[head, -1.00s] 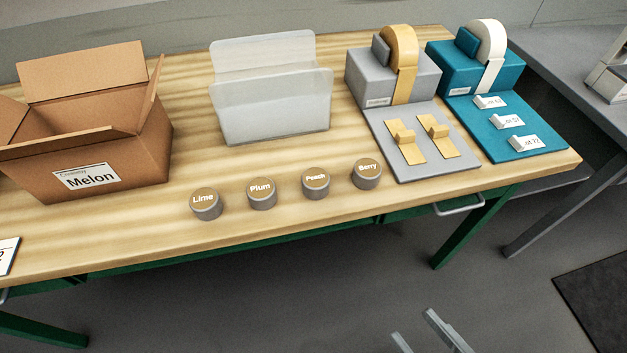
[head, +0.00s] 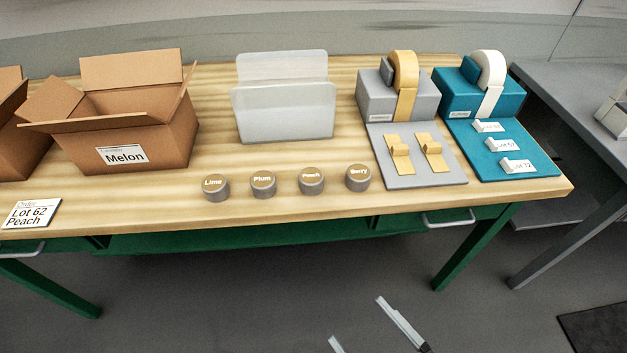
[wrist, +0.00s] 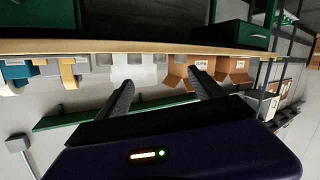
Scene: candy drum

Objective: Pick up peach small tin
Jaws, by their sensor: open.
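The peach small tin (head: 311,180) is a short grey round tin with a brown lid reading "Peach". It stands upright on the wooden table, third from the left in a row near the front edge. The Plum tin (head: 262,184) is on its left and the Berry tin (head: 357,177) on its right, both apart from it. My gripper (head: 368,327) shows at the bottom of the head view, in front of and below the table, away from the tins. In the wrist view my gripper (wrist: 160,88) is open with nothing between its fingers.
The Lime tin (head: 215,188) ends the row at left. Behind stand a Melon box (head: 150,150), a clear bin (head: 285,112), a grey tape dispenser (head: 385,100) and a teal one (head: 460,92). An order card (head: 31,214) reads "Lot 62 Peach". The table's front edge (head: 300,216) is below the tins.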

